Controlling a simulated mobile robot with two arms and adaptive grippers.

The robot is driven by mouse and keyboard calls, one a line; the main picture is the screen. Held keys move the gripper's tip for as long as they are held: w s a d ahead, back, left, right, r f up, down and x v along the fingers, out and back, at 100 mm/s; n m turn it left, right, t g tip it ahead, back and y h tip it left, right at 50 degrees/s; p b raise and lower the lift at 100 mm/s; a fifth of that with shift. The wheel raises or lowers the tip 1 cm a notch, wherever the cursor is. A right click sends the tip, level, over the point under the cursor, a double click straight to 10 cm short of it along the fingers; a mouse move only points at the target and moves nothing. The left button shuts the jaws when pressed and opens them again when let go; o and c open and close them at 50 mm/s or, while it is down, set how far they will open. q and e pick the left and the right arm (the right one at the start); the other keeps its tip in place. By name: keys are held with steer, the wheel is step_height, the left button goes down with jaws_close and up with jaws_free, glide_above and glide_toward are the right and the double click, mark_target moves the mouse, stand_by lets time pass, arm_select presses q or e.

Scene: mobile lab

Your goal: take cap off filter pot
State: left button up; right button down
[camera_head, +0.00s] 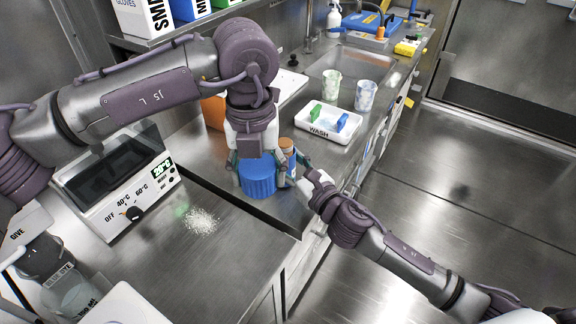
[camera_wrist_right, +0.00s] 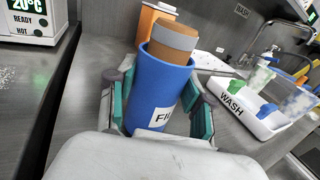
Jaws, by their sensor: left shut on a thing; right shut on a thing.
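The blue ribbed cap (camera_head: 257,176) is between the fingers of my left gripper (camera_head: 262,160), which comes down from above and is shut on it. The filter pot (camera_wrist_right: 158,85) is a blue cylinder with a white label, standing with an open top in the right wrist view. A brown cylinder with a grey band (camera_wrist_right: 174,42) rises from its top. It shows as a small brown top (camera_head: 287,145) in the head view. My right gripper (camera_wrist_right: 160,105) is shut around the pot, one teal finger on each side.
A white WASH tray (camera_head: 322,133) with green and blue pieces and two patterned cups (camera_head: 366,96) stand behind, near the sink. An orange container (camera_head: 213,112) is behind my left gripper. A heater (camera_head: 118,185) and white powder (camera_head: 201,221) lie to the left.

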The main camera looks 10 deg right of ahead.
steer(key=shift+f, duration=0.3)
steer(key=shift+f, duration=0.2)
steer(key=shift+c, duration=2.3)
jaws_free()
